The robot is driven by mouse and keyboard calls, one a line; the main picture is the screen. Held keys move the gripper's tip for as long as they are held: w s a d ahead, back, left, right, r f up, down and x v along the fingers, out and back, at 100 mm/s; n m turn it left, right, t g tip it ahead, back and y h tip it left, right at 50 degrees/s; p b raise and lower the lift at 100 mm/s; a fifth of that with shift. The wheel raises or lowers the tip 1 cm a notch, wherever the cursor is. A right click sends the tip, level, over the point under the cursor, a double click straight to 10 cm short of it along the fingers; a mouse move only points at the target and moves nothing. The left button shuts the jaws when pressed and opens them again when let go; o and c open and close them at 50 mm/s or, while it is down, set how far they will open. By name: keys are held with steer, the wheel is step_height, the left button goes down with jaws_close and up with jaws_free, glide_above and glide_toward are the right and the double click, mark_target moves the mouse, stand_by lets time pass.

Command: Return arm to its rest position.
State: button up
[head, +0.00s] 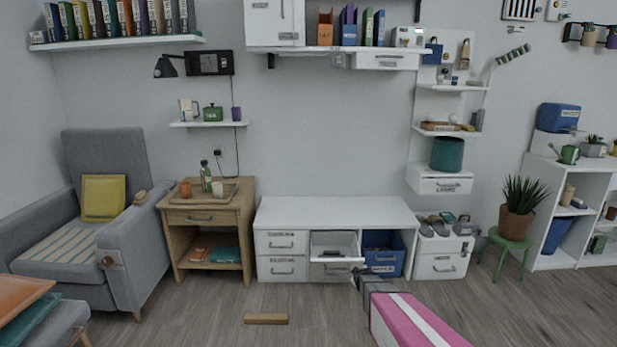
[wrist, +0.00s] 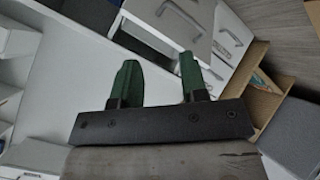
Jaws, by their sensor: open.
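My gripper (head: 356,274) is in front of the white desk (head: 335,210), low and near the middle drawers. My arm reaches in from the lower right. In the wrist view my gripper (wrist: 158,78) shows two green fingers spread apart with nothing between them. The desk's white top (wrist: 75,60) and drawer fronts with handles (wrist: 180,20) lie beyond the fingers. An upper middle drawer (head: 334,246) appears pulled out. I cannot tell whether the gripper touches the drawer.
A blue bin (head: 383,257) sits in the desk's right bay. A wooden nightstand (head: 207,222) and a grey armchair (head: 110,200) stand left. A wooden block (head: 266,319) lies on the floor. A green stool with a plant (head: 517,210) stands right. The desk top is bare.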

steer(key=s+a+r+m+g, duration=0.1)
steer(key=s+r+m+g, duration=0.2)
steer(key=s, duration=0.7)
steer(key=s+a+r+m+g, duration=0.1)
steer(key=s+r+g, duration=0.3)
steer(key=s, duration=0.6)
steer(key=s+a+r+m+g+y, duration=0.1)
steer(key=s+a+r+m+g, duration=0.1)
steer(key=s+r, duration=0.5)
steer(key=s+m+g, duration=0.1)
steer(key=s+m, duration=0.1)
steer(key=s, duration=0.1)
steer(key=shift+r+m, duration=0.25)
steer(key=shift+m, duration=0.05)
